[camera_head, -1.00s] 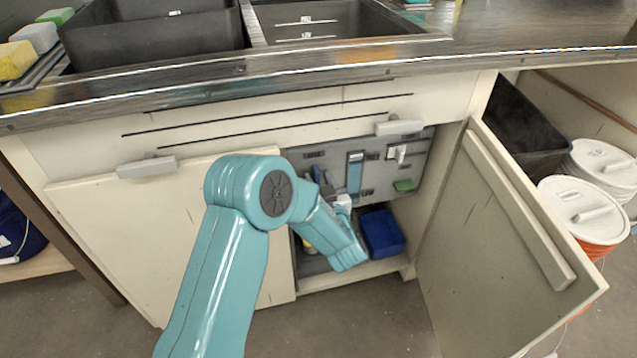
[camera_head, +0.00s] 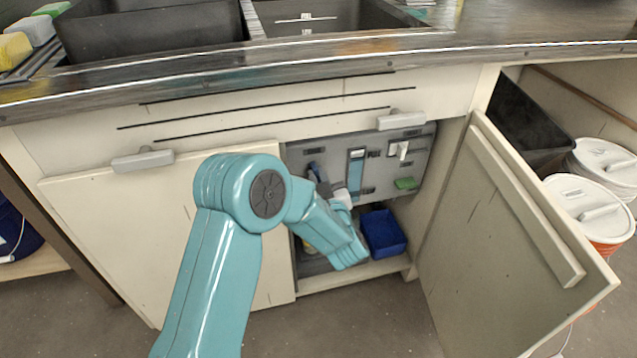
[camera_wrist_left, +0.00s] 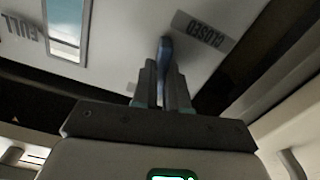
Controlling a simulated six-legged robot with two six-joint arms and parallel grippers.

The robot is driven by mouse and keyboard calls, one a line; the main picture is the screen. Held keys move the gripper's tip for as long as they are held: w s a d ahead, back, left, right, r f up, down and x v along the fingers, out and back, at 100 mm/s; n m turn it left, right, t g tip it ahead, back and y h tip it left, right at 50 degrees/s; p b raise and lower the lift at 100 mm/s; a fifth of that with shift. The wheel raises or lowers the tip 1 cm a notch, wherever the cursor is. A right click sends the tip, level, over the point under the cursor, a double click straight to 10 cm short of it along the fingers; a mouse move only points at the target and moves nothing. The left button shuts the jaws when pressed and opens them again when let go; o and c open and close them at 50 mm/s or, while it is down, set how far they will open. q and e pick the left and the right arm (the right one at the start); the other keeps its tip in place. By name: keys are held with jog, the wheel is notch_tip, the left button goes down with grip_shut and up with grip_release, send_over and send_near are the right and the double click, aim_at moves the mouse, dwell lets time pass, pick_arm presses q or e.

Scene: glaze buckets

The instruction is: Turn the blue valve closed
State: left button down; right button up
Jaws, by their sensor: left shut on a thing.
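The blue valve handle (camera_wrist_left: 165,47) shows as a narrow blue bar between and just beyond the fingertips of my left gripper (camera_wrist_left: 161,72) in the left wrist view. The gripper is shut on it. A "CLOSED" label (camera_wrist_left: 203,30) is just right of the handle, on the pale panel. In the head view my left arm reaches into the open cabinet, and the gripper there is mostly hidden behind my wrist. A small blue piece, probably the valve (camera_head: 313,170), shows just above it. My right gripper is in neither view.
The grey back panel holds a sight window (camera_head: 355,172), a white switch (camera_head: 402,149) and a green piece (camera_head: 405,184). A blue bin (camera_head: 383,234) stands on the cabinet floor. The cabinet door (camera_head: 510,245) is open at the right, with lidded buckets (camera_head: 590,208) beyond it.

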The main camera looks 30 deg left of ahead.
pick_arm(q)
jog(key=shift+s+a+f+n+b, duration=0.1)
jog(key=shift+n+b, duration=0.9)
jog(key=shift+n, duration=1.55)
jog(key=shift+s+d+f+n+b, duration=0.15)
jog(key=shift+n+b, duration=0.9)
jog(key=shift+n, duration=1.55)
jog(key=shift+w+a+f+n+b, duration=0.15)
jog(key=shift+n+b, duration=0.85)
jog(key=shift+n, duration=1.55)
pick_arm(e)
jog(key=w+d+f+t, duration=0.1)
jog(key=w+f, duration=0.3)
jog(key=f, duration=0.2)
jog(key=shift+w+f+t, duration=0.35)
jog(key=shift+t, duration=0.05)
pick_arm(q)
jog(key=c, duration=1.1)
grip_release()
jog(key=shift+s+r, duration=0.1)
jog(key=shift+c, duration=0.2)
jog(key=p+v, duration=0.3)
jog(key=v, duration=1.3)
jog(key=shift+s, duration=0.15)
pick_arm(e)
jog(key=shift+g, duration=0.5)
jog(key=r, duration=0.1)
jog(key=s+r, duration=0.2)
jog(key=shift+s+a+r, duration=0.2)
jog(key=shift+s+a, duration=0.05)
